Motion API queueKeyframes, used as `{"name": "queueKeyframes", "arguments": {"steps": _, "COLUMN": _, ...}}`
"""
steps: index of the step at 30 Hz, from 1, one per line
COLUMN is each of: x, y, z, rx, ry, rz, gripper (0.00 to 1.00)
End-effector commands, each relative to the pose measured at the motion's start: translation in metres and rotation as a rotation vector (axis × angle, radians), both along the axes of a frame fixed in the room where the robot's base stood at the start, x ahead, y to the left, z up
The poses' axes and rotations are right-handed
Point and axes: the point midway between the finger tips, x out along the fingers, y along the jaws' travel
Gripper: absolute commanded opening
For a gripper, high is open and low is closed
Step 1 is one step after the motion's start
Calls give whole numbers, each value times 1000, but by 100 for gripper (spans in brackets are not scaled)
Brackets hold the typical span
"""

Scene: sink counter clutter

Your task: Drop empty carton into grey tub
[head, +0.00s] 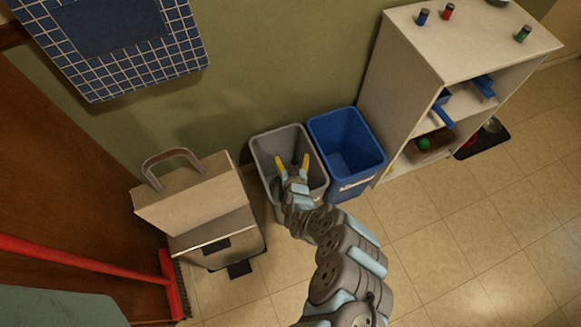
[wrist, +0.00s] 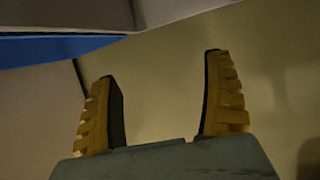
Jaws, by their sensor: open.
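The grey tub (head: 262,150) stands against the wall in the head view, beside the blue tub. My gripper (head: 293,163) is over the grey tub's opening, its yellow fingers spread apart. In the wrist view my gripper (wrist: 160,68) is open, with nothing between the fingers. I cannot make out the empty carton in either view. My gripper and arm cover part of the grey tub's inside, so I cannot tell what lies there.
The blue tub (head: 366,145) stands right of the grey one. A white shelf unit (head: 410,62) with small items is farther right.

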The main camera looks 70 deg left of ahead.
Motion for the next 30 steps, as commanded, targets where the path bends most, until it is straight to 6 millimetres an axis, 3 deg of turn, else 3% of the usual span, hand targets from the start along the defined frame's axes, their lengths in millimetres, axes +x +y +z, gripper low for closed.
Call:
{"name": "queueKeyframes", "arguments": {"steps": 15, "x": -8, "y": -19, "z": -1, "rx": -10, "ry": 13, "rz": -3, "gripper": 83}}
{"name": "queueKeyframes", "arguments": {"steps": 30, "x": -9, "y": -25, "z": 8, "rx": -4, "ry": 4, "rz": -1, "gripper": 83}}
